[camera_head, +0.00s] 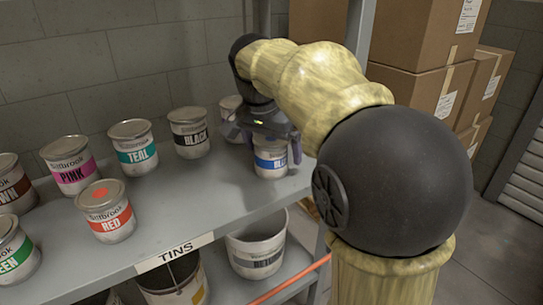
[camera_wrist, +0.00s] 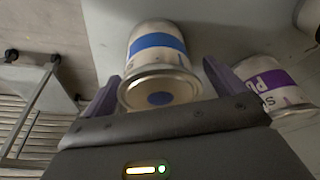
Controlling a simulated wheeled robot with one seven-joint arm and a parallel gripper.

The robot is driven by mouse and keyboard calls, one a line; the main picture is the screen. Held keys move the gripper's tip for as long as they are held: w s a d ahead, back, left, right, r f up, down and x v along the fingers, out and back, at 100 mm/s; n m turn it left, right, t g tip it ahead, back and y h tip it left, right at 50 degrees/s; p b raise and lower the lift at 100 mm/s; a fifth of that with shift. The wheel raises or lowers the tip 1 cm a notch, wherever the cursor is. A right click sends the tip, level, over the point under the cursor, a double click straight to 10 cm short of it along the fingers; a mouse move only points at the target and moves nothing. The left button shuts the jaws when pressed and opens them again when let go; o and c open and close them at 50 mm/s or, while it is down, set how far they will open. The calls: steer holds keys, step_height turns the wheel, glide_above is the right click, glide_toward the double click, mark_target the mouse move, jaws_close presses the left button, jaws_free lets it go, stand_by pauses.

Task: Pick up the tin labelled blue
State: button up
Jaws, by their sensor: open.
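The blue tin (camera_head: 270,163), white with a blue label band, stands at the right end of the grey shelf. My gripper (camera_head: 268,130) is over its upper part and hides some of the label and lid. In the wrist view the blue tin (camera_wrist: 158,62) shows its lid with a blue dot and its blue band. My open gripper (camera_wrist: 163,88) has one purple finger on each side of the tin there. A gap shows on the right side; I cannot tell whether the left finger touches.
A purple-labelled tin (camera_wrist: 275,86) stands close to the right finger in the wrist view. Black (camera_head: 189,133), teal (camera_head: 134,148), pink (camera_head: 70,165) and red (camera_head: 108,212) tins stand on the shelf (camera_head: 200,205). Boxes (camera_head: 425,35) are stacked at right. A white bucket (camera_head: 257,245) sits below.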

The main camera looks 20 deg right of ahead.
mark_target(268, 139)
steer(key=shift+c, duration=0.4)
steer(key=c, duration=1.1)
steer(key=shift+c, duration=0.2)
steer(key=shift+r+p, duration=0.7)
steer(key=shift+r, duration=0.1)
steer(key=shift+a+p+v, duration=0.25)
steer(key=shift+p+v, duration=0.75)
steer(key=shift+v, duration=0.2)
steer(key=s+a+p, duration=0.1)
steer(key=a, duration=0.4)
steer(key=s+a+p, duration=0.1)
steer(key=s+a, duration=0.1)
steer(key=a, duration=0.3)
steer(key=s+a+p, duration=0.2)
steer(key=a, duration=0.4)
steer(key=shift+f, duration=0.2)
